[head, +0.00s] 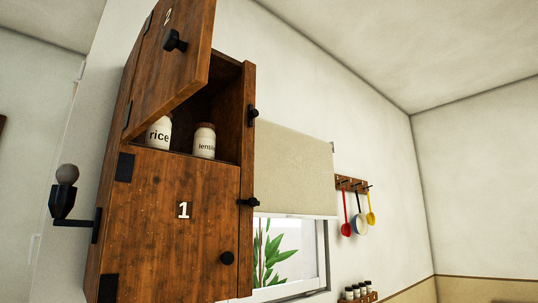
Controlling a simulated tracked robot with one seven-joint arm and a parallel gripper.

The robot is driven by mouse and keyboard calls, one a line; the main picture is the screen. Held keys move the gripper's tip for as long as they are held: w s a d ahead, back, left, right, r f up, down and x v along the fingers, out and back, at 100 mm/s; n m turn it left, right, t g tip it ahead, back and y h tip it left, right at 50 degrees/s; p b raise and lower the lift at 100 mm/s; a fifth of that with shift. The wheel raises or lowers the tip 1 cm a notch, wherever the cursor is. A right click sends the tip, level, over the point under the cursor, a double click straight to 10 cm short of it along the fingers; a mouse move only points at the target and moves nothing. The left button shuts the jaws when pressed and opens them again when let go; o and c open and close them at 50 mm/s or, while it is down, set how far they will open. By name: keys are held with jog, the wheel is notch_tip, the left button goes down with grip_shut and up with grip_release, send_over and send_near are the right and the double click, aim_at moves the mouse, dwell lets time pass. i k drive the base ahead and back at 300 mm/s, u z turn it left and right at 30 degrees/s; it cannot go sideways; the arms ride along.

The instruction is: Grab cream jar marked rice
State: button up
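The cream jar marked "rice" (159,133) stands upright on the upper shelf of a wooden wall cabinet (170,190). Its top is hidden behind the open upper door (172,65), marked 2. A second cream jar (204,142), with a brown lid and a label that seems to read "lentils", stands to its right with a small gap between them. My gripper is not in view.
The upper door hangs open across the front left of the shelf. The lower door (185,230), marked 1, is shut. A wall lamp (66,192) sticks out left of the cabinet. To the right are a window blind (293,165), hanging ladles (346,228) and small spice jars (357,291).

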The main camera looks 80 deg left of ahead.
aim_at(158, 134)
jog(key=z, duration=0.05)
jog(key=i, duration=1.4)
jog(key=u, duration=4.15)
jog(key=i, duration=1.05)
jog(key=z, duration=0.25)
